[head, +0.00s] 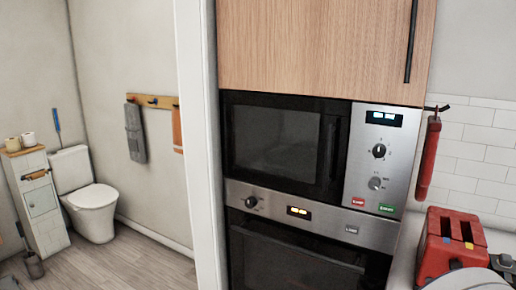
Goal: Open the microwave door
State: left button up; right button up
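The microwave (275,140) is built into a tall cabinet in the middle of the head view. Its black-framed door with a dark window is closed. A dark vertical handle (331,150) runs along the door's right side. To the right of the door is a silver control panel (381,155) with a lit display, two knobs, and red and green buttons near its bottom. Neither of my grippers can be made out in this view, and none is at the door or handle.
An oven (290,255) sits directly below the microwave, and a wooden cabinet door (320,45) is above. A red toaster (450,243) stands on the counter at right. A red object (428,160) hangs beside the panel. A white door frame (196,150) stands left; beyond is a toilet (92,205).

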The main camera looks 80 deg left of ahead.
aim_at(334, 118)
jog(key=u, duration=2.9)
